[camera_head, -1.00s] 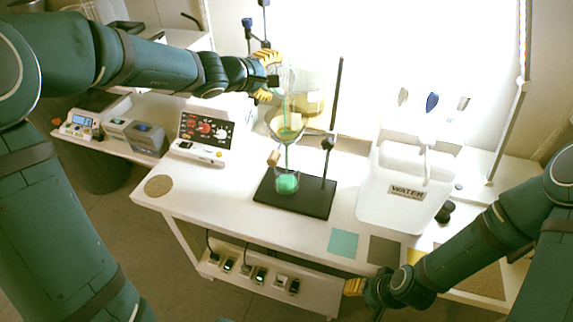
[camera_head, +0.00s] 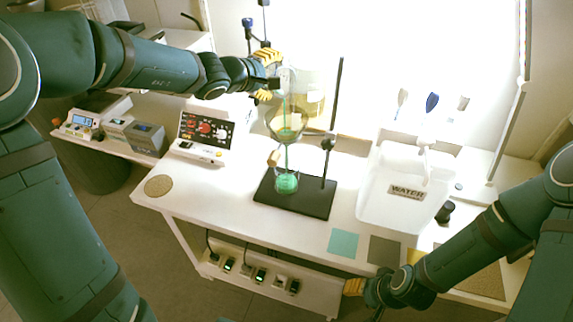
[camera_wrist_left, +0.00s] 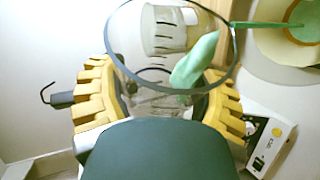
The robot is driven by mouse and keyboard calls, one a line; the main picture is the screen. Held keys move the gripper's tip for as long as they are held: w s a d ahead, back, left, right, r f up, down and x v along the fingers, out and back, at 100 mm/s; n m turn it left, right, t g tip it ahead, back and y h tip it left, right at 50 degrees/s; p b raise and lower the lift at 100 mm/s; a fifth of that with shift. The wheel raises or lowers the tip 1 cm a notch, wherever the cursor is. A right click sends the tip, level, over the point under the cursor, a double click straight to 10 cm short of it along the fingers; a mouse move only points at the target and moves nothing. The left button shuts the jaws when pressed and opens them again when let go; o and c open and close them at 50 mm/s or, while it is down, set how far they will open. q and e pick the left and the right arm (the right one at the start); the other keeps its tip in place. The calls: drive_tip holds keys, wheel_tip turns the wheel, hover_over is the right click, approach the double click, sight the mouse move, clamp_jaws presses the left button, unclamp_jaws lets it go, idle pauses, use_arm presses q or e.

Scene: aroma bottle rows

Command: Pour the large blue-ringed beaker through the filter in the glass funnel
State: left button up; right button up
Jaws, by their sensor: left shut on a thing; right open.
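My left gripper (camera_head: 264,75) is shut on the large glass beaker (camera_head: 284,77), which is tilted above the glass funnel (camera_head: 291,121). In the left wrist view the beaker (camera_wrist_left: 140,72), with a dark bluish ring, lies between the yellow fingers (camera_wrist_left: 160,98). Green liquid (camera_wrist_left: 197,62) gathers at its lip and leaves in a thin stream. The stream lands in the pale filter (camera_wrist_left: 272,44), where green shows at the centre. Green liquid also runs from the funnel into the receiving vessel (camera_head: 287,183) on the black stand base (camera_head: 312,200). My right gripper (camera_head: 354,287) is open and empty at the table's front.
The upright stand rod (camera_head: 337,100) rises close to the funnel. A white water container (camera_head: 385,205) stands to the right. A control panel device (camera_head: 204,133) stands to the left.

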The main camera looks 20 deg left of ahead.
use_arm(q)
drive_tip(key=shift+s+d+r+m+t, duration=0.1)
drive_tip(key=shift+r+m+t, duration=0.15)
drive_tip(key=shift+m+t, duration=0.05)
idle(1.4)
drive_tip(key=shift+s+d+f+m+y, duration=0.1)
drive_tip(key=shift+d+f+m+y, duration=0.05)
drive_tip(key=shift+f+m+y, duration=0.15)
idle(1.8)
use_arm(e)
drive_tip(key=shift+w, duration=0.1)
idle(0.5)
use_arm(q)
drive_tip(key=shift+r, duration=0.1)
drive_tip(key=shift+p, duration=1.2)
drive_tip(key=p, duration=0.1)
drive_tip(key=n+p, duration=0.1)
drive_tip(key=p, duration=0.1)
drive_tip(key=shift+w+a, duration=0.2)
drive_tip(key=shift+a, duration=0.05)
drive_tip(key=shift+n+g+h+p, duration=0.3)
drive_tip(key=shift+g+h+p, duration=0.1)
drive_tip(key=shift+p, duration=0.65)
drive_tip(key=shift+a+f, duration=0.1)
drive_tip(key=shift+f, duration=0.1)
use_arm(e)
wheel_tip(320, 180, up, 8)
drive_tip(key=shift+f, duration=0.15)
